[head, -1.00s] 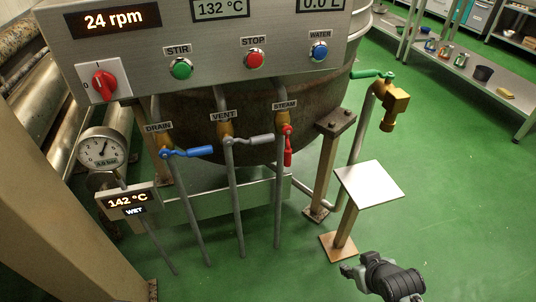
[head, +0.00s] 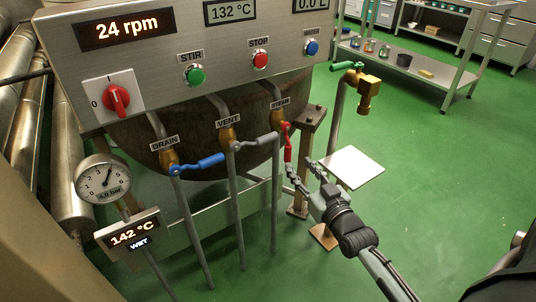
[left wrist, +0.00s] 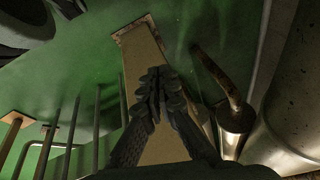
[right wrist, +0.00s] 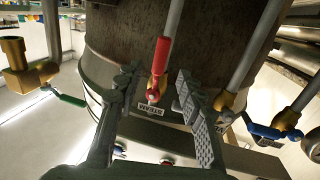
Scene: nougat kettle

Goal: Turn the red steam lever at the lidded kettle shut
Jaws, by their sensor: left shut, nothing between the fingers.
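The red steam lever (head: 287,144) hangs down along its pipe below the STEAM label (head: 280,103), under the kettle (head: 190,122). In the right wrist view the lever (right wrist: 162,55) appears between the two fingers. My right gripper (head: 300,168) is open, just below and right of the lever's lower end in the head view. The fingers show no clear contact with it. My left gripper (left wrist: 158,82) is shut and empty; it shows only in the left wrist view, over a beige post (left wrist: 143,60) and green floor.
The grey vent lever (head: 255,143) and blue drain lever (head: 200,165) sit sideways left of the steam lever. A brown post (head: 308,140) and a white square plate (head: 352,167) stand close to my right arm. A brass tap (head: 367,92) is further right. Green floor is open at right.

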